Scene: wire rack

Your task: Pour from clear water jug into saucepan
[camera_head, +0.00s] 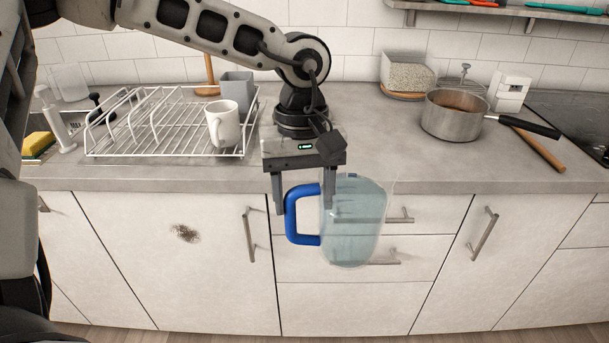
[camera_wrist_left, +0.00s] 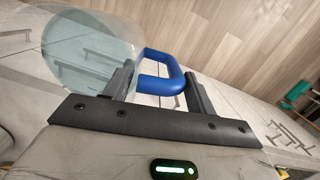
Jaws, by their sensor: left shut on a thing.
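The clear water jug (camera_head: 357,235) with a blue handle hangs in front of the counter, its body below the counter edge in the head view. It looks close to upright and holds bluish water. My left gripper (camera_head: 303,204) is shut on the jug, with its fingers at the handle side. The wrist view shows the handle (camera_wrist_left: 162,83) at the fingers (camera_wrist_left: 160,90) and the clear body (camera_wrist_left: 90,50) to the left. The metal saucepan (camera_head: 453,121) stands on the counter to the right, its black handle pointing right; its inside looks brownish. My right gripper is not in view.
A wire rack (camera_head: 150,135) with a white mug (camera_head: 222,124) and a grey container (camera_head: 238,88) stands at the left. The counter between gripper and saucepan is clear.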

